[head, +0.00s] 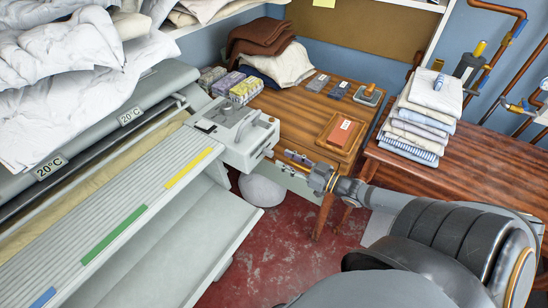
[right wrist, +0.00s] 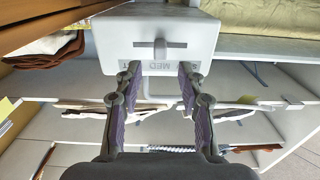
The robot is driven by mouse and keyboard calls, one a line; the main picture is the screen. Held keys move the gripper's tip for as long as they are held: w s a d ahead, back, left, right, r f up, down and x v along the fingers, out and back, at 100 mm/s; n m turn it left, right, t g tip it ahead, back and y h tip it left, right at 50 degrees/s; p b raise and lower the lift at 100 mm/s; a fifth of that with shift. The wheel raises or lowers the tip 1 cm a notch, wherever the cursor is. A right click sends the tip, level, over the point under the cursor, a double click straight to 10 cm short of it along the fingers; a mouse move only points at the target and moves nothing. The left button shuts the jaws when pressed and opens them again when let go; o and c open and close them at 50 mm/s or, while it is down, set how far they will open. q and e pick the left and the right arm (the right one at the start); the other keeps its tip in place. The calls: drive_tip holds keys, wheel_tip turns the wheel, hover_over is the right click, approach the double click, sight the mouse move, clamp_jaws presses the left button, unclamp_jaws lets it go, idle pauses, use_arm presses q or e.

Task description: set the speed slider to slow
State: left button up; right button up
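The ironer's pale control box (head: 235,140) stands at the right end of the ironer in the head view. In the right wrist view its face shows upside down, with a horizontal slot and a slider knob (right wrist: 160,48) near the slot's middle, by the word MED (right wrist: 160,64). The end labels are mostly hidden by my fingers. My right gripper (head: 300,160) is beside the box's right side. In the right wrist view the gripper (right wrist: 158,78) is open and empty, its two fingertips apart, just below the knob in the picture. My left gripper is not in view.
A stack of folded linen (head: 418,120) sits on the right bench. White sheets (head: 80,60) lie on the ironer at left. Red floor (head: 270,260) is clear below.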

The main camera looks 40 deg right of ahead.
sight(273, 154)
drive_tip(key=b+x, duration=0.2)
drive_tip(key=x, duration=0.1)
drive_tip(key=b+x, duration=0.1)
drive_tip(key=shift+w+a+f, duration=0.15)
drive_tip(key=shift+w+f, duration=0.15)
drive_tip(key=shift+w+a+r, duration=0.15)
drive_tip(key=shift+w+r, duration=0.05)
drive_tip(key=shift+w, duration=0.2)
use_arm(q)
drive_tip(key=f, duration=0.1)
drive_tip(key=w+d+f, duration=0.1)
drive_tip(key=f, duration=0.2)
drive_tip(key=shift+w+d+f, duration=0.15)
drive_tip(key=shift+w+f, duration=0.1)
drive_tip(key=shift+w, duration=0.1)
use_arm(e)
drive_tip(key=shift+r, duration=0.1)
drive_tip(key=shift+c, duration=0.3)
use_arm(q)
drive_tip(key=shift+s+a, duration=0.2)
use_arm(e)
clamp_jaws()
